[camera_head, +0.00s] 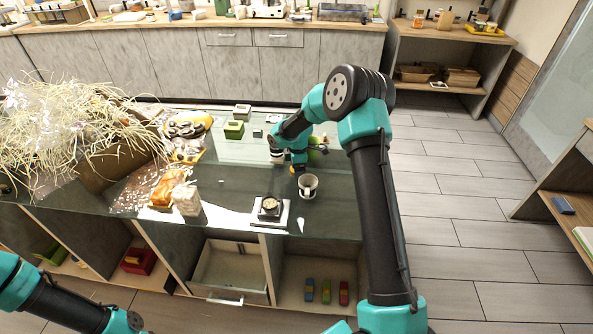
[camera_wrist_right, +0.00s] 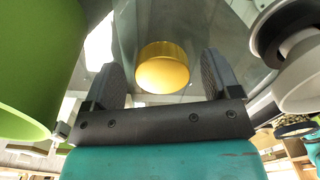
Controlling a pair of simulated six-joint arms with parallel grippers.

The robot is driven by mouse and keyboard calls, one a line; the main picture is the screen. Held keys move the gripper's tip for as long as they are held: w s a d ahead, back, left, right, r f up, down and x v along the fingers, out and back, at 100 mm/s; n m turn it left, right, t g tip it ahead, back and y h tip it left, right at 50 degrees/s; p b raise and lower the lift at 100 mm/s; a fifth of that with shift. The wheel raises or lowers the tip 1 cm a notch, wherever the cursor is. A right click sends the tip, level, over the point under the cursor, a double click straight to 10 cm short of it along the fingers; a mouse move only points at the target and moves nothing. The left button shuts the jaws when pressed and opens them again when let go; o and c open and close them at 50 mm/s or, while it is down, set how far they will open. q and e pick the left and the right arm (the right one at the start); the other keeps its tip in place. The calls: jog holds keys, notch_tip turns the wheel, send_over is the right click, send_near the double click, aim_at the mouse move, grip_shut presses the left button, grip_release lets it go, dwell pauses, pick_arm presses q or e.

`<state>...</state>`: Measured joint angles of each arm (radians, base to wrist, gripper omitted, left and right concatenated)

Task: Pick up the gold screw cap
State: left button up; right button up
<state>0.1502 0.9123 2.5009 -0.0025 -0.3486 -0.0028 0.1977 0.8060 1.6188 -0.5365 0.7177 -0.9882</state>
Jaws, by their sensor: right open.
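The gold screw cap (camera_wrist_right: 163,68) is a short, smooth gold cylinder in the right wrist view. It lies between the two dark fingers of my right gripper (camera_wrist_right: 162,85), with a gap on each side, so neither finger appears to touch it. The right gripper is open and empty. In the head view the right gripper (camera_head: 296,166) reaches down at the glass-topped counter (camera_head: 240,205), and my arm hides much of that spot. My left arm shows at the bottom left, but its gripper is out of view.
A green cylinder (camera_wrist_right: 25,65) stands close to the left finger in the wrist view. A white mug (camera_head: 307,187) stands just in front of the right gripper. A scale-like item (camera_head: 270,208) is nearby. A hamper with straw (camera_head: 95,130) fills the counter's left.

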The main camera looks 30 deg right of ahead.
jog(key=shift+c, duration=0.4)
jog(key=c, duration=0.9)
jog(key=shift+o, duration=0.2)
jog(key=shift+r, duration=0.1)
notch_tip(320, 180, up, 10)
